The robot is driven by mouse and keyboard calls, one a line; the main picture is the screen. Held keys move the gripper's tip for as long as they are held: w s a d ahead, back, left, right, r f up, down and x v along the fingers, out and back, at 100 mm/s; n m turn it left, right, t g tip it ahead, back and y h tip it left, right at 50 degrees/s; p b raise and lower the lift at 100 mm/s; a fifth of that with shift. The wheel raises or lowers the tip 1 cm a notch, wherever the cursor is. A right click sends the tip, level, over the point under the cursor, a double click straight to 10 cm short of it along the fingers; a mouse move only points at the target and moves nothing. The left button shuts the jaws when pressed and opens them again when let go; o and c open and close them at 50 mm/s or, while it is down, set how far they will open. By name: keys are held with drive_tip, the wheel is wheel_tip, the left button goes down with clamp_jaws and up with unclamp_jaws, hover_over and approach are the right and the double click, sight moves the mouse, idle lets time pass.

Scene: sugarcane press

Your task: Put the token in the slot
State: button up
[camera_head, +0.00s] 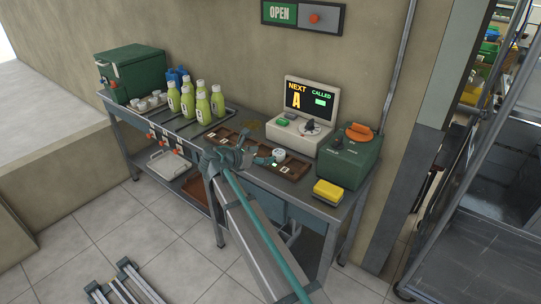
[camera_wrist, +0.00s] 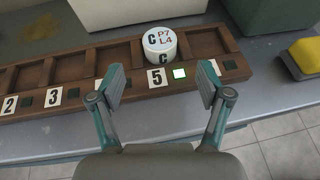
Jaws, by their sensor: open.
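The token (camera_wrist: 160,42) is a white round piece marked "C P7 L4" on top and "C" on its side. It stands upright at the compartment behind the label "5" of the brown wooden rack (camera_wrist: 60,95); I cannot tell how deep it sits. In the head view the token (camera_head: 279,154) shows just right of my gripper (camera_head: 256,150).
A display box (camera_head: 302,128) and a green box (camera_head: 348,156) stand behind and right of the rack. A yellow block (camera_head: 328,192) lies at the table's right front. Several bottles (camera_head: 202,104) stand on a tray at left. Other rack compartments look empty in the wrist view.

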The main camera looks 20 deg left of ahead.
drive_tip(key=shift+v, duration=1.7)
